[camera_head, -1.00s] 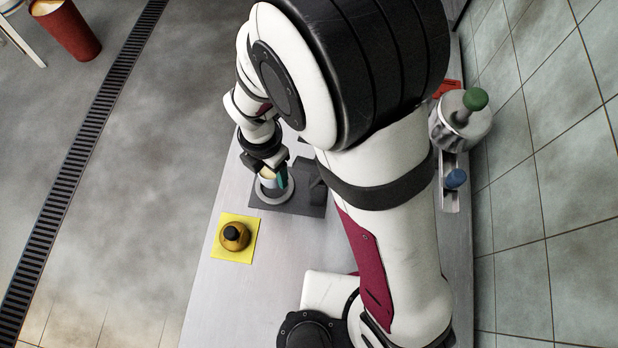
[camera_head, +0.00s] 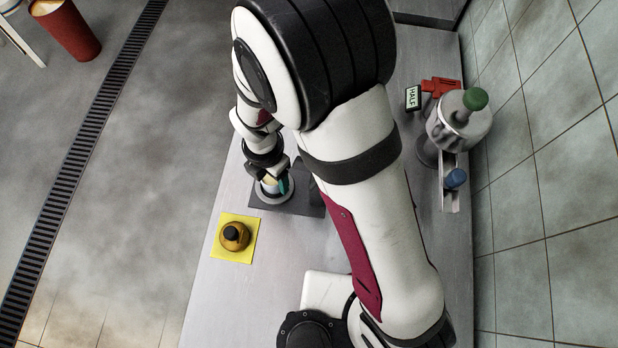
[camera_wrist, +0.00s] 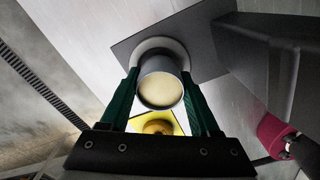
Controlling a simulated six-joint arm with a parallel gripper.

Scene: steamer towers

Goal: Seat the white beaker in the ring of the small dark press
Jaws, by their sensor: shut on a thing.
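My gripper (camera_wrist: 160,96) has its green fingers shut on the sides of the beaker (camera_wrist: 161,91), which holds something cream-coloured. The small dark press has a flat dark plate (camera_wrist: 133,45) with a pale ring (camera_wrist: 146,46) on it. In the wrist view the beaker's lower end overlaps the ring; I cannot tell whether it sits fully down in it. In the head view my gripper (camera_head: 273,182) is over the ring (camera_head: 272,198), at the left of the plate (camera_head: 300,203). My gripper and arm hide much of the beaker and press there.
A brown, dark-topped object (camera_head: 234,236) stands on a yellow square (camera_head: 226,256) in front of the press. At the right by the tiled wall are a metal vessel with a green knob (camera_head: 474,100), a blue knob (camera_head: 456,178), a HALF sign (camera_head: 412,98) and a red object (camera_head: 441,86).

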